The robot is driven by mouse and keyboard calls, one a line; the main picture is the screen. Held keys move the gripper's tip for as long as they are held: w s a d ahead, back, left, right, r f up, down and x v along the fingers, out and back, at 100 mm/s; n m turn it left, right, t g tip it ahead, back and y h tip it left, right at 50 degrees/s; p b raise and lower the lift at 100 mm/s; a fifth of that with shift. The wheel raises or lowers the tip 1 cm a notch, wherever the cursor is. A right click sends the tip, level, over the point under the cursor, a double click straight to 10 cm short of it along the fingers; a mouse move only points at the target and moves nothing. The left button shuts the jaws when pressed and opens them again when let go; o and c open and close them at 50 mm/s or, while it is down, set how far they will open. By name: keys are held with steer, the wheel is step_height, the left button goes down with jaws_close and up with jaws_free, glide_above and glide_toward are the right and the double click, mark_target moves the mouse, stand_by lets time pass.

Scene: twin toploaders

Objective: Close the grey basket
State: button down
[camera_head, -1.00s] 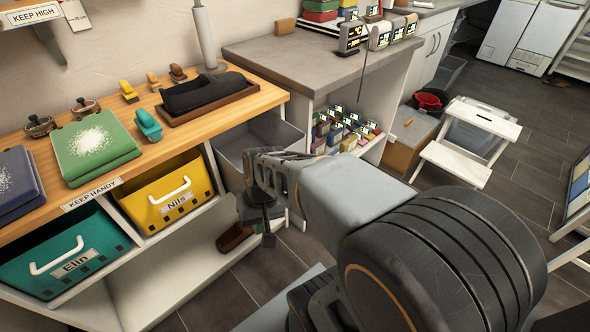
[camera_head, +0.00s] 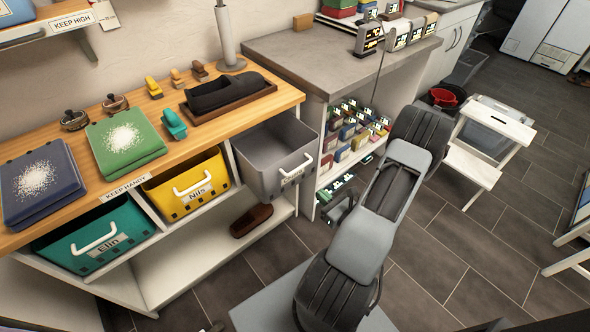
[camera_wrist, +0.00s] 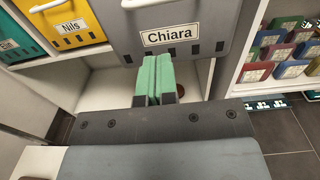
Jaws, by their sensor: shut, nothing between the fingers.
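The grey basket (camera_head: 270,160) sticks out from the right bay of the wooden-topped shelf, its open top showing. It has a white handle (camera_head: 297,177) and, in the wrist view, a front label reading Chiara (camera_wrist: 170,33). My gripper (camera_wrist: 153,78) is shut and empty, its green fingers side by side. In the wrist view the fingertips overlap the basket's lower front; I cannot tell if they touch.
A yellow basket (camera_head: 187,186) labelled Nils and a teal basket (camera_head: 95,240) labelled Elin sit to the left. A brown item (camera_head: 251,220) lies on the lower shelf. A rack of small coloured boxes (camera_head: 357,133) is on the right. A white step stool (camera_head: 487,143) stands beyond open floor.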

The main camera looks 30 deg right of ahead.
mark_target(292, 168)
steer(key=w, duration=0.4)
steer(key=w+a, duration=0.1)
steer(key=w, duration=0.8)
steer(key=shift+w+a, duration=0.2)
steer(key=shift+a, duration=0.05)
steer(key=shift+w, duration=0.15)
